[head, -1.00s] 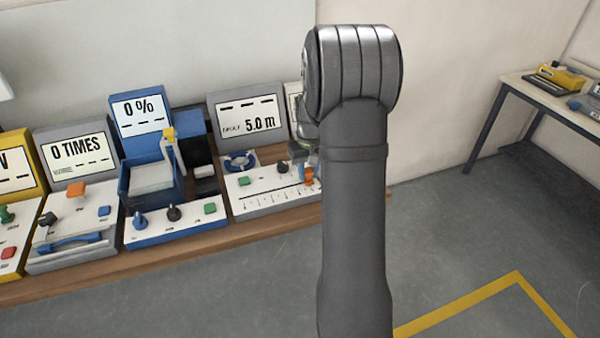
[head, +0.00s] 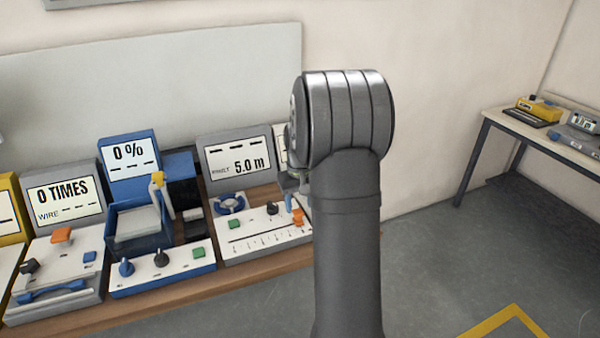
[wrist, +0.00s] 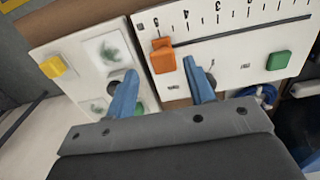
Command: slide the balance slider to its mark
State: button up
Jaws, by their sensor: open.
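The orange slider knob (wrist: 163,55) sits on a slot beside a printed scale on a white panel. In the wrist view it is near the slot's left end, by the 5. In the head view the orange knob (head: 297,216) is at the right end of the scale, close to my arm. My gripper (wrist: 158,75) is open, with two blue fingers spread. The knob appears between and just beyond the fingertips; I cannot tell if they reach around it. The display (head: 238,158) above this panel reads 5.0 m.
A green button (wrist: 278,60) is on the same panel, right of the fingers. A neighbouring white panel (wrist: 75,40) has a yellow button. In the head view, several other consoles, including a blue one (head: 128,150), line the wooden bench (head: 170,298) to the left.

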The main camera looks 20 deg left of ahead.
aim_at(298, 217)
notch_tip(298, 217, up, 14)
jog(key=shift+f, duration=0.15)
dwell(0.5)
notch_tip(298, 217, down, 18)
jog(key=shift+a+r, duration=0.1)
jog(key=shift+r, duration=0.1)
dwell(0.4)
jog(key=shift+c, duration=0.4)
dwell(3.9)
